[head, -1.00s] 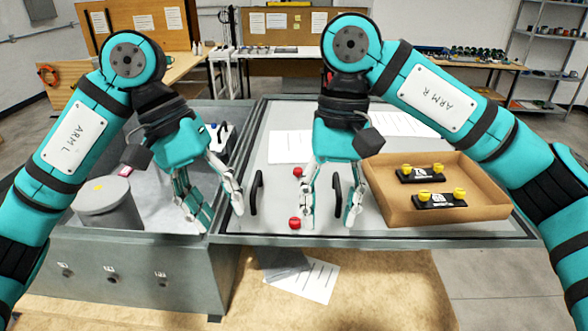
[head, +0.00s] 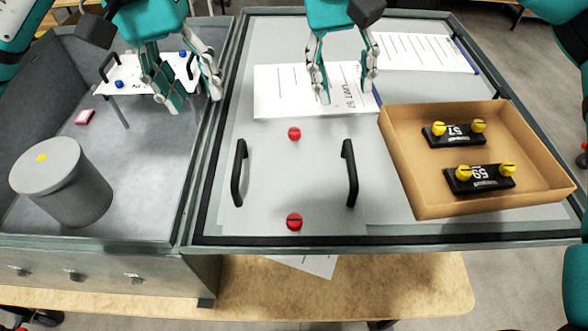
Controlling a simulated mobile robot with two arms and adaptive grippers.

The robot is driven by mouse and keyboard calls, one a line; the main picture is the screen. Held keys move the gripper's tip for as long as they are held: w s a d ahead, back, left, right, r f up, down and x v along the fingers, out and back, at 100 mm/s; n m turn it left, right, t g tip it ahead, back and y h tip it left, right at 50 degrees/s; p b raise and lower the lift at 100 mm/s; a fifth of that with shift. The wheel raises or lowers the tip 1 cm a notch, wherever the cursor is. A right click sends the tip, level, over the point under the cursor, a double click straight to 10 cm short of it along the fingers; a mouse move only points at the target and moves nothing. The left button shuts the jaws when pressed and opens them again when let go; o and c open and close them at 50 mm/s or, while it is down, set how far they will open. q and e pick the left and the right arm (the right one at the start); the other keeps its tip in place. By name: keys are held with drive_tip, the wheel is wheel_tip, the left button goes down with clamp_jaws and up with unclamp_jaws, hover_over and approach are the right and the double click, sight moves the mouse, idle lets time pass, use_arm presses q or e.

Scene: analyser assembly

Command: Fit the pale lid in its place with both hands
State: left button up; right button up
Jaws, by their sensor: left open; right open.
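A pale grey panel (head: 265,205) with two upright black handles (head: 239,173) and two red knobs (head: 294,133) lies flat on the grey worktop. A smaller white plate (head: 128,73) with black handles and blue knobs (head: 118,84) stands raised in the left bay; I cannot tell which of the two is the pale lid. My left gripper (head: 195,98) is open over the right side of the white plate and partly hides it. My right gripper (head: 346,93) is open and empty over printed sheets, behind the panel, apart from its handles.
A grey cylinder (head: 85,190) with a yellow dot and a small pink block (head: 85,117) stand in the left bay (head: 140,190). A cardboard tray (head: 420,195) with two black, yellow-knobbed parts (head: 480,178) sits at right. Printed sheets (head: 275,90) lie behind the panel.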

sight(351, 156)
use_arm(q)
drive_tip(key=d+f, duration=0.1)
drive_tip(key=f, duration=0.4)
drive_tip(key=d+f, duration=0.1)
drive_tip(key=f, duration=0.5)
drive_tip(key=d+f, duration=0.1)
drive_tip(key=f, duration=0.5)
drive_tip(key=shift+s+d, duration=0.1)
drive_tip(key=shift+d, duration=0.15)
use_arm(e)
drive_tip(key=d+f, duration=0.1)
drive_tip(key=f, duration=0.4)
drive_tip(key=d+f, duration=0.1)
drive_tip(key=f, duration=0.5)
drive_tip(key=d+f, duration=0.1)
drive_tip(key=f, duration=0.5)
drive_tip(key=shift+s+d+f, duration=0.1)
drive_tip(key=shift+d, duration=0.1)
use_arm(q)
clamp_jaws()
use_arm(e)
clamp_jaws()
